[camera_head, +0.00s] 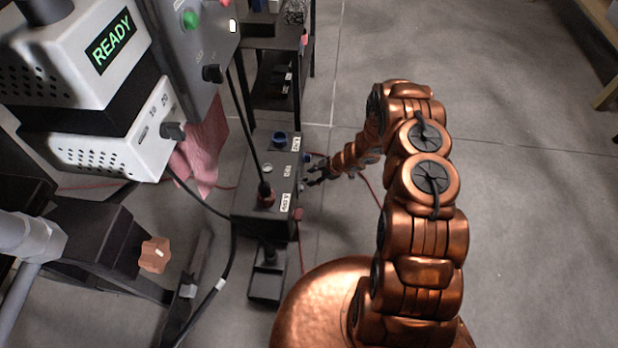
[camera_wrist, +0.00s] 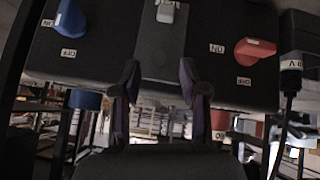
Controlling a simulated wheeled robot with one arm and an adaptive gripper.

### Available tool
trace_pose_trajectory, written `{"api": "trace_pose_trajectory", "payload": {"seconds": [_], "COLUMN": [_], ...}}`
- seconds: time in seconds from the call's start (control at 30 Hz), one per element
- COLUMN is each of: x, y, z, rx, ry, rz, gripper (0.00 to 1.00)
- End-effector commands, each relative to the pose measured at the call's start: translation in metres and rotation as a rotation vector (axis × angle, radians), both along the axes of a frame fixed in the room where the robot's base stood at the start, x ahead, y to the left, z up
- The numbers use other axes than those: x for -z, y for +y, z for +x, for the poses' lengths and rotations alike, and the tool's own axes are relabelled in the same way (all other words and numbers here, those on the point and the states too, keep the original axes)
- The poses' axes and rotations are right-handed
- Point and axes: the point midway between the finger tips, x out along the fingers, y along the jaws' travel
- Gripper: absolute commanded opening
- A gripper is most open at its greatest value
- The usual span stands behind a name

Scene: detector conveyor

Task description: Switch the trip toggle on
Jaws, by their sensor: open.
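A dark control box (camera_head: 250,190) stands below the left-hand equipment in the head view. Its face fills the upper wrist view (camera_wrist: 110,45). There, a small pale toggle (camera_wrist: 166,12) sits on a grey middle strip, partly cut by the top edge. A blue lever (camera_wrist: 70,18) with ON and OFF labels is left of it, and a red lever (camera_wrist: 255,48) with similar labels is right. I cannot read which one is marked trip. My gripper (camera_head: 310,172) is beside the box's right side. In the wrist view its fingers (camera_wrist: 160,82) are apart and empty, below the pale toggle.
A panel with a READY display (camera_head: 110,42) and a grey control unit (camera_head: 195,45) overhang the box at upper left. Black cables (camera_head: 245,130) hang down to the box. A pink cloth (camera_head: 203,150) hangs behind. Open floor (camera_head: 530,200) lies to the right.

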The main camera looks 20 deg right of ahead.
Motion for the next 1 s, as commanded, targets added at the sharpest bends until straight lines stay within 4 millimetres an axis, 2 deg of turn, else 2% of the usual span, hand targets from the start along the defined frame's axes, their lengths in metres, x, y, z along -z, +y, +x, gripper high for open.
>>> {"api": "trace_pose_trajectory", "payload": {"seconds": [0.1,0.5,0.7,1.0], "x": [-0.016,-0.056,-0.065,-0.067], "y": [-0.012,-0.041,-0.047,-0.048], "z": [-0.004,-0.022,-0.026,-0.027], "rx": [0.002,0.001,-0.001,-0.001], "ry": [-0.003,-0.002,-0.002,-0.002], "rz": [-0.002,-0.002,-0.002,-0.001], "gripper": [0.43,0.43,0.43,0.43]}}
